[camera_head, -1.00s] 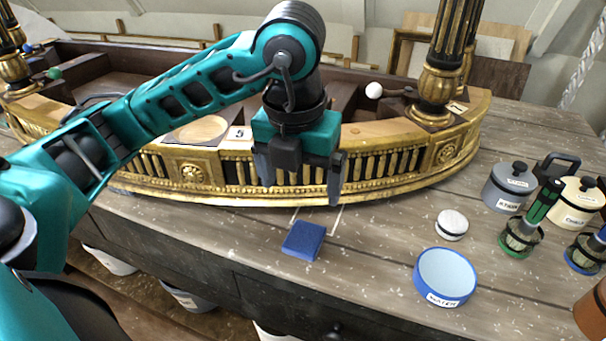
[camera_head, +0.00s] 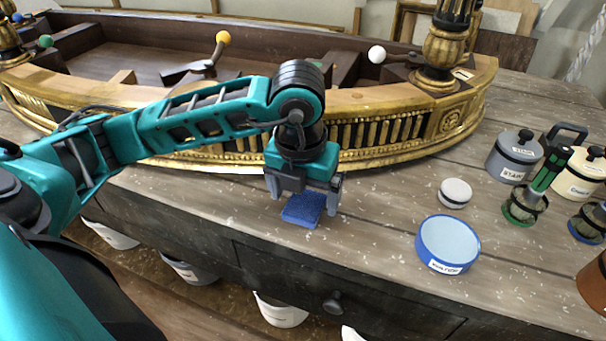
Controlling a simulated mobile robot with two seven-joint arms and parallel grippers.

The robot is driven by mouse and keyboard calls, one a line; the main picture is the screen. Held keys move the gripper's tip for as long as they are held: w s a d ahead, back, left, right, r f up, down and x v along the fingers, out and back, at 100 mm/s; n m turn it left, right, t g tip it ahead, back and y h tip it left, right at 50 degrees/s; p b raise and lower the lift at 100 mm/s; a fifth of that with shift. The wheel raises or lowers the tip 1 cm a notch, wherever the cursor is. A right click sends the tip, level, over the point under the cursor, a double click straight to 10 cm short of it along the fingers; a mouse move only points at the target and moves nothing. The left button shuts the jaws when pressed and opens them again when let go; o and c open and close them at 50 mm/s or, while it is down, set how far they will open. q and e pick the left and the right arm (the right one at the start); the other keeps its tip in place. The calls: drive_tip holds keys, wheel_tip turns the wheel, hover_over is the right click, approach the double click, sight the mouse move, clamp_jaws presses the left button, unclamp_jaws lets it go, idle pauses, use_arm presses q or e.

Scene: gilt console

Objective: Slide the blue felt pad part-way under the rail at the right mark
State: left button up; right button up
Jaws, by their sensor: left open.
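The blue felt pad (camera_head: 302,211) lies flat on the grey wooden worktop in front of the gilt rail (camera_head: 385,157). My left gripper (camera_head: 303,203) is open and points down over the pad, one finger at each side of it. I cannot tell whether the fingers touch the pad. The gripper and arm hide part of the rail behind, and the marks on the worktop are hidden or too faint to make out. My right gripper is not in view.
To the right stand a blue-rimmed water dish (camera_head: 447,245), a small white round pad (camera_head: 454,193), a grey lidded pot (camera_head: 514,157), a cream pot (camera_head: 580,175) and a green-handled brush (camera_head: 548,170). The worktop's front edge with a drawer knob (camera_head: 331,302) lies near the pad.

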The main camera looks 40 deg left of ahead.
use_arm(q)
drive_tip(key=shift+w+f, duration=0.1)
drive_tip(key=shift+f, duration=0.6)
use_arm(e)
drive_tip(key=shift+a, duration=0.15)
use_arm(q)
drive_tip(key=shift+c, duration=0.2)
